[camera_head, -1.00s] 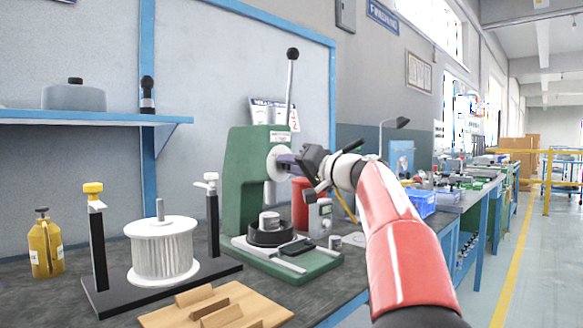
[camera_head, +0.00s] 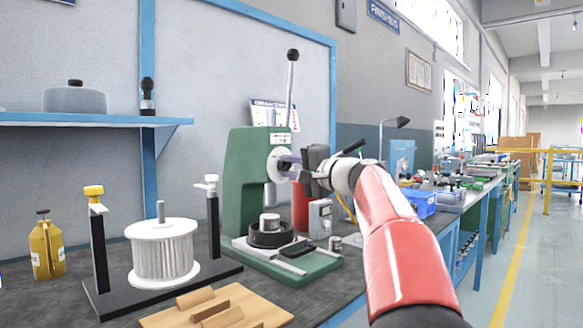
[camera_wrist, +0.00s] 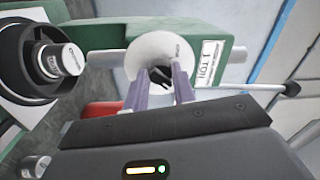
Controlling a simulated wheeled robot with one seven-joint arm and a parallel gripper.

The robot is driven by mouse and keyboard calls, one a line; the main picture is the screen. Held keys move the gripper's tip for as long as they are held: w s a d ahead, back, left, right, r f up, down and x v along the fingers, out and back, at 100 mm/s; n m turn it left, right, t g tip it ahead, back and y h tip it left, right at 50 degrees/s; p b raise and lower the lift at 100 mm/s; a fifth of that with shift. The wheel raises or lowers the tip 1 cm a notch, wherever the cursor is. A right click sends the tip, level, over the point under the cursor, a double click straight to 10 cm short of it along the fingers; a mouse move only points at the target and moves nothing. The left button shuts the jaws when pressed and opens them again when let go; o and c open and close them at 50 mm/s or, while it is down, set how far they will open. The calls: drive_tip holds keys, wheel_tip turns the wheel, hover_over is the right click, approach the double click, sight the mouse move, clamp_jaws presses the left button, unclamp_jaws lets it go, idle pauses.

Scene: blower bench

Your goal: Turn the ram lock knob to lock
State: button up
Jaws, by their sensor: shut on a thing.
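The green arbor press (camera_head: 243,185) stands on the bench and has a round white plate (camera_head: 275,160) on its side. My gripper (camera_head: 287,160) reaches this plate from the right. In the wrist view, the purple-grey fingers of my gripper (camera_wrist: 161,84) are shut on a small black knob (camera_wrist: 162,77) at the middle of the white plate (camera_wrist: 152,48). The knob is mostly hidden between the fingers, and I cannot read its setting. The long press lever (camera_head: 291,88) with a black ball points up.
A red cylinder (camera_head: 300,208) and a grey gauge box (camera_head: 320,218) stand close behind and below my gripper. A pleated white rotor (camera_head: 163,252), a yellow bottle (camera_head: 46,250) and a wooden block tray (camera_head: 255,312) sit to the left and front.

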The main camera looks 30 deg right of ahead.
idle(0.3)
drive_tip(key=o, duration=1)
drive_tip(key=b+v, duration=0.1)
drive_tip(key=v, duration=0.7)
drive_tip(key=shift+b, duration=0.4)
